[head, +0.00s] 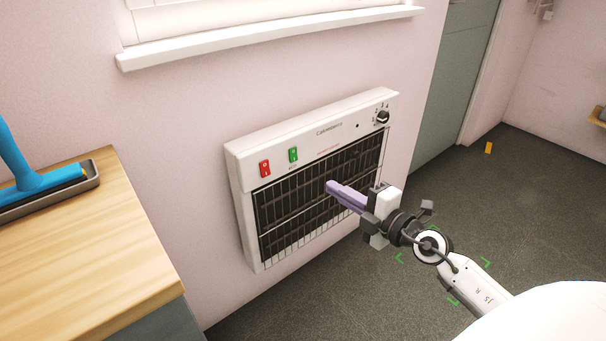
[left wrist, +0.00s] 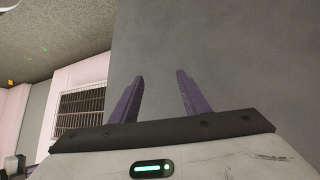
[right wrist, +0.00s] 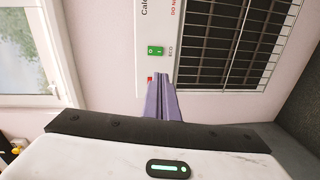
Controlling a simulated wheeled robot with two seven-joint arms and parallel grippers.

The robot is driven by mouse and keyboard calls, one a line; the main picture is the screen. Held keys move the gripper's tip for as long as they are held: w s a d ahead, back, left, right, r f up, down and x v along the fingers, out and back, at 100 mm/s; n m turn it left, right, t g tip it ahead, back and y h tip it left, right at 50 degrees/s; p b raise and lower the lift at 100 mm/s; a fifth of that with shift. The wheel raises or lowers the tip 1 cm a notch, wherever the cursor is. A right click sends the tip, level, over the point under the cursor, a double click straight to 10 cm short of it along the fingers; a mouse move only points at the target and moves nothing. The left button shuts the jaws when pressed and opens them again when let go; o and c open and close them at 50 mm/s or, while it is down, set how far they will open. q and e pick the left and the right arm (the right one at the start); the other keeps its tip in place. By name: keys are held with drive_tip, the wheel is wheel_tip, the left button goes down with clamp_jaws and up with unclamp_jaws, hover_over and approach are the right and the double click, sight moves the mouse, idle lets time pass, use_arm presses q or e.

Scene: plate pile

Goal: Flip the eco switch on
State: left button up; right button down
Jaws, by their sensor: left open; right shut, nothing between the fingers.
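The white wall heater (head: 310,131) hangs below the window. Its green eco switch (head: 293,154) sits on the top panel, right of a red switch (head: 265,168). In the right wrist view the green switch (right wrist: 156,50) has the label ECO beside it and lies beyond the fingertips. My right gripper (head: 330,187) is shut and empty, in front of the heater grille, below and right of the eco switch. No contact with the switch shows. My left gripper (left wrist: 160,75) is open and empty, facing a plain grey surface; it is out of the head view.
A wooden worktop (head: 90,240) with a blue-handled squeegee (head: 40,180) stands at the left. A windowsill (head: 270,35) juts out above the heater. A dial (head: 383,117) is at the heater's right end. The dark floor (head: 480,200) to the right is mostly clear.

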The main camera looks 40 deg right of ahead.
use_arm(q)
drive_tip(key=shift+w, duration=0.1)
use_arm(e)
drive_tip(key=shift+w+d+r+n, duration=0.1)
drive_tip(key=shift+w+d+n, duration=0.15)
drive_tip(key=shift+d+n, duration=0.35)
drive_tip(key=shift+d, duration=0.1)
drive_tip(key=b, duration=0.3)
approach(294, 160)
drive_tip(key=w, duration=0.5)
drive_tip(key=shift+w+f, duration=0.1)
drive_tip(key=shift+f, duration=0.25)
drive_tip(key=shift+w+b, duration=0.3)
drive_tip(key=shift+w, duration=0.2)
use_arm(q)
drive_tip(key=shift+d+f+t, duration=0.3)
drive_tip(key=shift+f, duration=0.3)
use_arm(e)
drive_tip(key=shift+w, duration=0.1)
use_arm(q)
drive_tip(key=shift+f, duration=0.1)
use_arm(e)
drive_tip(key=shift+a, duration=0.2)
